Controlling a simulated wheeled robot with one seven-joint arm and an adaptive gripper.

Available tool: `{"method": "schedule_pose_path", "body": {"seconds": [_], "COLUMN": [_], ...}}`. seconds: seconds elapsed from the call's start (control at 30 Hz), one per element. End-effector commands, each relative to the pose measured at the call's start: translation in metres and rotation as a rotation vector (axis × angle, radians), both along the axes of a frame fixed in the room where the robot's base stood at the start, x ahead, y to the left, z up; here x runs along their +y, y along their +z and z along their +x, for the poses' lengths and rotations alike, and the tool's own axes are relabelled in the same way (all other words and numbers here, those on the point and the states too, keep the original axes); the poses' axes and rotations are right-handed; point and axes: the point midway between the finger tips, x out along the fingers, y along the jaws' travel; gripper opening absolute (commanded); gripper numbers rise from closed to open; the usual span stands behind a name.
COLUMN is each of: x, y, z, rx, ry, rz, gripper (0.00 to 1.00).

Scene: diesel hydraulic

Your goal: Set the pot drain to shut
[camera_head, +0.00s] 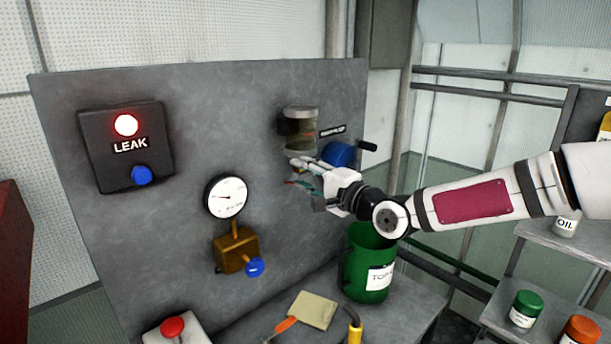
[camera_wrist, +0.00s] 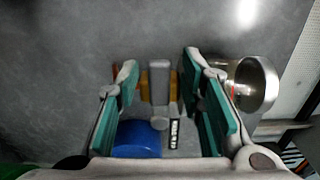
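The pot (camera_head: 299,130) is a clear bowl with a metal cap on the grey panel; in the wrist view it is a shiny round cup (camera_wrist: 251,84) at right. A grey bar-shaped handle (camera_wrist: 159,82) with brass parts on both sides shows in the wrist view, apparently the drain; my gripper hides it in the head view. My gripper (camera_head: 297,173) is just below the pot. In the wrist view its teal-padded fingers (camera_wrist: 160,72) are open on either side of the handle, with visible gaps. I cannot tell the drain's setting.
A blue round part (camera_head: 340,153) with a black handle sits right of my gripper. A red lamp (camera_head: 126,125) glows on the LEAK box. A gauge (camera_head: 226,197), a brass valve (camera_head: 236,252) and a red button (camera_head: 172,327) are left and lower. A green jug (camera_head: 367,262) stands below my wrist.

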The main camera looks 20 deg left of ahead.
Motion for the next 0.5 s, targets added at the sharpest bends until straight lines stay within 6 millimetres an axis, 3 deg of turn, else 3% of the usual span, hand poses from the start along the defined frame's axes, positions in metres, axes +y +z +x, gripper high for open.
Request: {"method": "schedule_pose_path", "body": {"seconds": [0.23,0.5], "x": [-0.012,-0.055], "y": [0.000,-0.001], "z": [-0.007,-0.031], "rx": [0.001,0.001], "ry": [0.000,-0.003], "rz": [-0.001,0.000], "gripper": [0.35,0.35]}}
